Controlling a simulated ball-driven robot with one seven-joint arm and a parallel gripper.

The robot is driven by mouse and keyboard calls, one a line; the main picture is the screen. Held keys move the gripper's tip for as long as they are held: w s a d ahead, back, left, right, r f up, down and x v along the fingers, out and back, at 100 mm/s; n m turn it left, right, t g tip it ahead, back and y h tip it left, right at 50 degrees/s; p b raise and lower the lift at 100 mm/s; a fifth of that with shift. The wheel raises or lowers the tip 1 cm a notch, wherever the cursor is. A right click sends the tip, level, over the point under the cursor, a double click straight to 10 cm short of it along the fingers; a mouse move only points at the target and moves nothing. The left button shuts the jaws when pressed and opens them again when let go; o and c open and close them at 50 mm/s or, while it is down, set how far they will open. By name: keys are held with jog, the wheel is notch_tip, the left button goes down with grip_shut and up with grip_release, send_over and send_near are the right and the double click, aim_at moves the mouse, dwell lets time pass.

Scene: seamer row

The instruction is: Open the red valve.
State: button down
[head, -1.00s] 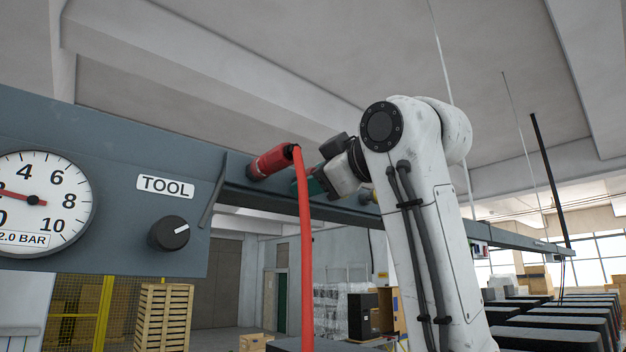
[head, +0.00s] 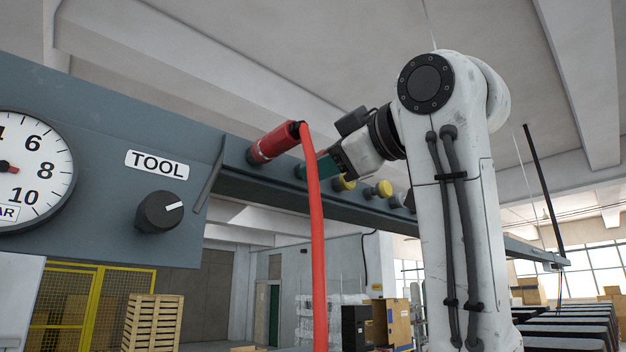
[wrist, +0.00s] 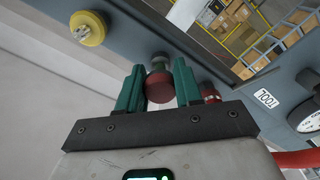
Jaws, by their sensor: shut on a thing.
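The red valve's round red knob (wrist: 159,90) shows in the wrist view between the two teal fingers of my gripper (wrist: 159,92). A greenish stem or fitting (wrist: 158,63) sits behind the knob, on the grey-blue beam. The fingers are shut on the knob from both sides. In the head view my gripper (head: 318,166) is at the beam, partly behind the red hose, and the knob is hidden there.
A red hose (head: 315,230) hangs from a red coupling (head: 272,144) close in front of my gripper. Yellow knobs (head: 379,190) stand farther along the beam. A panel at left bears a TOOL dial (head: 158,211) and a pressure gauge (head: 28,168), cut off by the frame.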

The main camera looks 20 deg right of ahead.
jog(key=shift+f, duration=0.2)
jog(key=c, duration=0.8)
grip_release()
jog(key=shift+w, duration=0.1)
jog(key=shift+o, duration=0.2)
jog(key=shift+r, duration=0.1)
jog(key=b+v, duration=0.4)
jog(key=v, duration=0.7)
jog(key=shift+w, duration=0.1)
